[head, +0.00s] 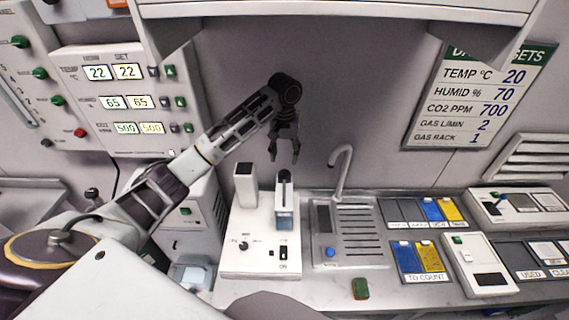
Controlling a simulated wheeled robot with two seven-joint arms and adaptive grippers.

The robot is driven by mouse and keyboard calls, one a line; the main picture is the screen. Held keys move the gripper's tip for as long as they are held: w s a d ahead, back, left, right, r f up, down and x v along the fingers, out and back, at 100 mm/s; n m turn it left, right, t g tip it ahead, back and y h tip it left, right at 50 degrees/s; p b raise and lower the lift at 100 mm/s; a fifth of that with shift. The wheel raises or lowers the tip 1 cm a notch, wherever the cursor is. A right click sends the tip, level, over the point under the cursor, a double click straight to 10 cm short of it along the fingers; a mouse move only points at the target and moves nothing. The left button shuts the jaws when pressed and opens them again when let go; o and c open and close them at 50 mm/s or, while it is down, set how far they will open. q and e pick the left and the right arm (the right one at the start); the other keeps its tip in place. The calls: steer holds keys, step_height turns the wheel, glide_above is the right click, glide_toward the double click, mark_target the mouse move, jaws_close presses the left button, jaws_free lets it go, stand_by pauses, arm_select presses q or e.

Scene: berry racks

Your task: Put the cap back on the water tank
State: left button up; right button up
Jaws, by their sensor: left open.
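My left gripper (284,152) hangs in front of the grey back wall, fingers pointing down. It is open with nothing between its fingers. It is above a white bench instrument (262,258) with two upright posts, apart from it. A small dark green piece (360,288) lies on the counter's front edge, right of the instrument; it may be the cap, but I cannot tell. A pale, bluish clear container (190,276) sits low at the left of the instrument, partly hidden; I cannot tell whether it is the water tank. My right gripper is not in view.
A sink with a curved tap (342,172) is right of the instrument. Farther right are trays with blue and yellow cards (420,276) and a white device (478,265). A control panel (120,100) and a targets sign (480,95) are on the wall. An overhead cabinet (335,10) limits height.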

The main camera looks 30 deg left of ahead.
arm_select(q)
steer(key=shift+r, duration=2)
steer(key=shift+s+f, duration=0.1)
